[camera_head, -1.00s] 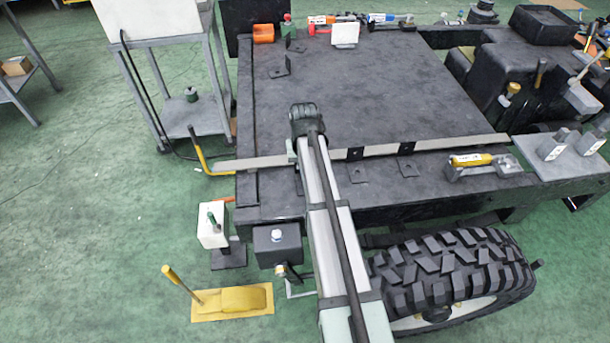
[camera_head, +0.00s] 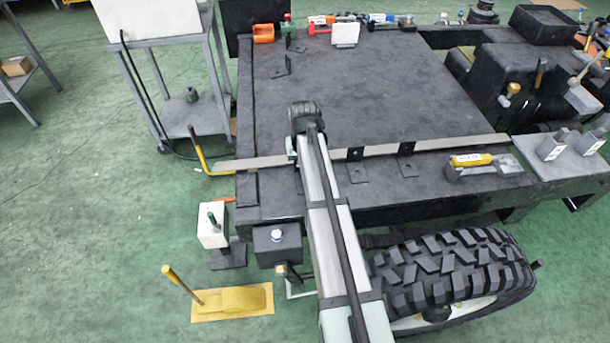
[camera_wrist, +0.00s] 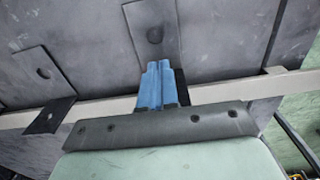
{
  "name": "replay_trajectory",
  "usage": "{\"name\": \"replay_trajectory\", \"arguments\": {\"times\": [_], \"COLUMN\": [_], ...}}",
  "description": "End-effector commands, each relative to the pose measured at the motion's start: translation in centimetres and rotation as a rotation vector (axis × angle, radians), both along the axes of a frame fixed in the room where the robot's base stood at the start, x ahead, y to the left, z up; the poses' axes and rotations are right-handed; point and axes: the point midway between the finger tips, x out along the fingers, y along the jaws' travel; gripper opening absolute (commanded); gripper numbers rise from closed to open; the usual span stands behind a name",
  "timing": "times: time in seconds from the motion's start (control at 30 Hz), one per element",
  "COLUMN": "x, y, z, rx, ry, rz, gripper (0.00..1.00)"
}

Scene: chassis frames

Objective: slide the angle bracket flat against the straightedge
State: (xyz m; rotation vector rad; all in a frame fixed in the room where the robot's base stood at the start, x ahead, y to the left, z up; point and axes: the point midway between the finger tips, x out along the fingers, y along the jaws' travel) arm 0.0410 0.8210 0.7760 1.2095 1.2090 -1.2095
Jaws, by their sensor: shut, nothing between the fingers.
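The straightedge (camera_head: 460,144) is a long pale bar lying across the dark table, and it also crosses the wrist view (camera_wrist: 225,92). In the wrist view, my gripper (camera_wrist: 157,88) shows as blue fingers, shut with nothing between them, at the straightedge. A dark angle bracket (camera_wrist: 154,28) with a hole in its flat leg lies right by the fingertips. Its upright leg is mostly hidden behind them, so I cannot tell whether it touches the bar. In the head view my arm covers the gripper and most of this bracket.
Two more brackets stand along the straightedge to the right, a nearer one (camera_head: 355,170) and a farther one (camera_head: 408,165). A yellow-handled tool (camera_head: 470,160) lies on the table's right front. Loose brackets (camera_head: 282,70) sit at the back left. The middle of the table is clear.

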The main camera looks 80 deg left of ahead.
Motion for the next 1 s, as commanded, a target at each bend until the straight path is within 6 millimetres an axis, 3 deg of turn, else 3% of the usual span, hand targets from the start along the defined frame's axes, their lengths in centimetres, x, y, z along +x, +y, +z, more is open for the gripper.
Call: {"name": "replay_trajectory", "arguments": {"times": [1.0], "x": [0.00], "y": [0.87], "z": [0.00], "rx": [0.001], "ry": [0.000], "rz": [0.000], "gripper": [0.00]}}
